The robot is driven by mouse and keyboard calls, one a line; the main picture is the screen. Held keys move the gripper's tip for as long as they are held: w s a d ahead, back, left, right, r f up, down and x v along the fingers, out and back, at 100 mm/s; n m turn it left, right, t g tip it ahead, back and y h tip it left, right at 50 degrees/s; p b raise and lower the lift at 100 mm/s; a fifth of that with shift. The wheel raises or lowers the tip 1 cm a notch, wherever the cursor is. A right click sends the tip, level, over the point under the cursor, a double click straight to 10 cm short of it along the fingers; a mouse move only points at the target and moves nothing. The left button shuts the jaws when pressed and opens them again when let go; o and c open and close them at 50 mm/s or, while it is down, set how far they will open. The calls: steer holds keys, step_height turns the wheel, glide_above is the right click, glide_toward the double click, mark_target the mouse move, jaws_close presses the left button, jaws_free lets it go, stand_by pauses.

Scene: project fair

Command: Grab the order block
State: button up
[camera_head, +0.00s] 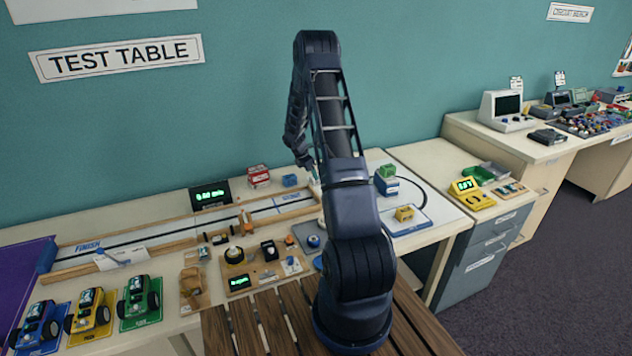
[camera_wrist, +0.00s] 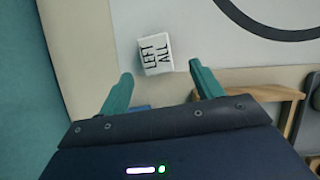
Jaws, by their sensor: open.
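A white block (camera_wrist: 155,54) with black lettering "LEFT ALL" on its visible face lies ahead of my gripper in the wrist view; it looks like the order block. My gripper (camera_wrist: 158,78) is open, with its two teal fingers apart and nothing between them. The block is just beyond the fingertips, roughly between their lines and apart from both. In the head view my gripper is mostly hidden behind my arm, over the back of the test table (camera_head: 220,255). I cannot make out the white block there.
A red block (camera_head: 258,176) and a blue block (camera_head: 290,181) stand near the wall. A green block (camera_head: 388,170) sits on a blue one (camera_head: 386,187), and a yellow block (camera_head: 404,213) is right of my arm. A wooden-edged track (camera_head: 150,243) crosses the table.

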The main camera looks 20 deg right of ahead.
steer(key=x, duration=0.5)
steer(key=shift+w+d+r, duration=0.15)
steer(key=shift+w+d, duration=0.05)
steer(key=shift+d, duration=0.05)
steer(key=c, duration=1.1)
